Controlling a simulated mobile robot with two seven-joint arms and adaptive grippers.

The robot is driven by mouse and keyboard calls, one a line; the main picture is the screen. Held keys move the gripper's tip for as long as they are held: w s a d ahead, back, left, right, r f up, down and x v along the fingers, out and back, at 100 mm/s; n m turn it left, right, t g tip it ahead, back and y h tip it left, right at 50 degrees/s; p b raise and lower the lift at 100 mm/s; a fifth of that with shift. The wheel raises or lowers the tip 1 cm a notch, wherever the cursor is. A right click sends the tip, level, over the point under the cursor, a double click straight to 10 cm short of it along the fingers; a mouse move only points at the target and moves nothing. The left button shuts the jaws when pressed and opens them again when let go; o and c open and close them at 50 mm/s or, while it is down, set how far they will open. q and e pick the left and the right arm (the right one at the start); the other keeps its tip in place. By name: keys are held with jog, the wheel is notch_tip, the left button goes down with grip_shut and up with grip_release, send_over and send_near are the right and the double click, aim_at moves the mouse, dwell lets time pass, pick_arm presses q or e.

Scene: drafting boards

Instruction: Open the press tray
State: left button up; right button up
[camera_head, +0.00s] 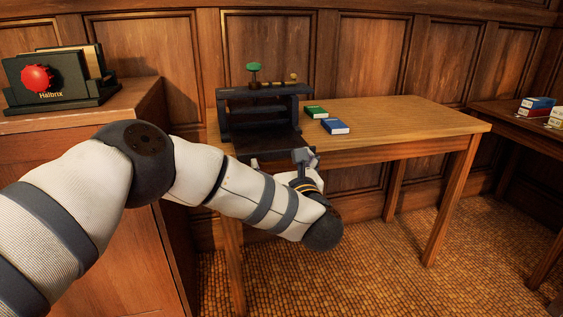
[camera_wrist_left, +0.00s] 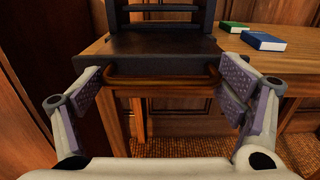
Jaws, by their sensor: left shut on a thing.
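The dark press (camera_head: 236,105) stands at the left end of the wooden table, with a green knob (camera_head: 254,68) on top. Its flat dark tray (camera_head: 268,143) sticks out at the front, past the table edge. In the left wrist view, the tray (camera_wrist_left: 160,45) has a brown bar handle (camera_wrist_left: 160,84) along its front. My left gripper (camera_head: 303,160) is at the tray's front. In the wrist view its pads (camera_wrist_left: 162,88) are wide apart, one at each end of the handle, and shut on it. My right gripper is in neither view.
A green book (camera_head: 316,112) and a blue book (camera_head: 334,126) lie right of the press on the table (camera_head: 410,118). The table's right part is clear.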

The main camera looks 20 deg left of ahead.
pick_arm(q)
jog(key=shift+s+d, duration=0.3)
jog(key=shift+d, duration=0.2)
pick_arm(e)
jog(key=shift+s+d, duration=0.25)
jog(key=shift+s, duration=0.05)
